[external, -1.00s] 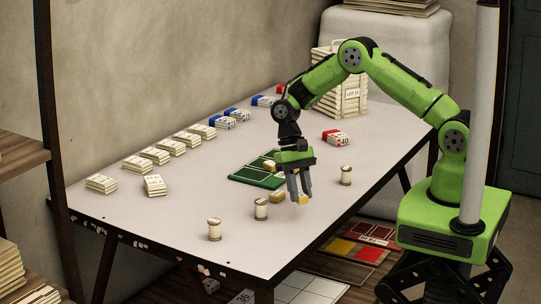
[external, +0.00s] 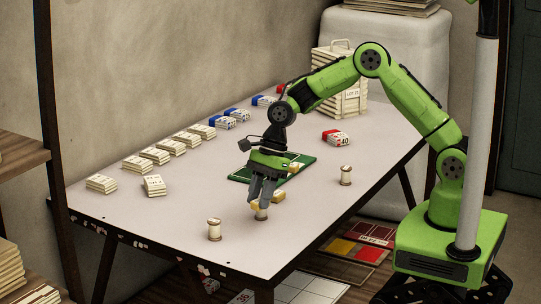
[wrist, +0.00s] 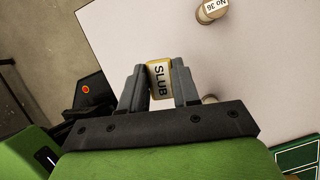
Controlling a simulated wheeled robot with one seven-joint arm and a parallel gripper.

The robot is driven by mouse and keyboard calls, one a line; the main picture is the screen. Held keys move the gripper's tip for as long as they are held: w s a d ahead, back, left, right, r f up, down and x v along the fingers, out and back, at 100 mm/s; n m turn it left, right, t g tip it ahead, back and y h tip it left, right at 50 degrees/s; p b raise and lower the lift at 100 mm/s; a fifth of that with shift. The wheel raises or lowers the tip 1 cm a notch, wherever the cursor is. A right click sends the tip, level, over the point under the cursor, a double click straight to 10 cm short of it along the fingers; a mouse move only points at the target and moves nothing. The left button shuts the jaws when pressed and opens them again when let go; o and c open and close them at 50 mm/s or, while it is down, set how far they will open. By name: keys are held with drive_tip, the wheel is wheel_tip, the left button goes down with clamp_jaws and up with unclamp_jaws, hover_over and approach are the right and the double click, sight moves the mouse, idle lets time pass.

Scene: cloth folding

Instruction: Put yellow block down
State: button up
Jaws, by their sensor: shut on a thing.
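My gripper (external: 261,202) is shut on a small yellow block (wrist: 158,80) with a pale face lettered SLUB. The block shows between both fingers in the wrist view; in the external view only a bit of it (external: 254,205) shows at the fingertips. My gripper points down over the near part of the table, at the middle thread spool (external: 262,214), which the fingers partly cover. I cannot tell how high the block is above the table. Another yellow block (external: 279,197) shows just right of the fingers, and one (external: 294,167) is on the green mat (external: 303,161).
The table (external: 200,195) has free room at the left and front. One spool (external: 214,230) stands near the front edge, another (external: 346,176) at the right. Several cream packs (external: 155,155) line the back left. A red-and-white pack (external: 336,138) lies behind the mat.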

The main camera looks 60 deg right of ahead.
sight(256, 241)
wheel_tip(256, 241, down, 9)
drive_tip(key=shift+r+b, duration=0.2)
drive_tip(key=shift+b, duration=0.75)
drive_tip(key=shift+f, duration=0.1)
drive_tip(key=o, duration=1)
drive_tip(key=shift+f+b, duration=0.15)
drive_tip(key=shift+b, duration=0.3)
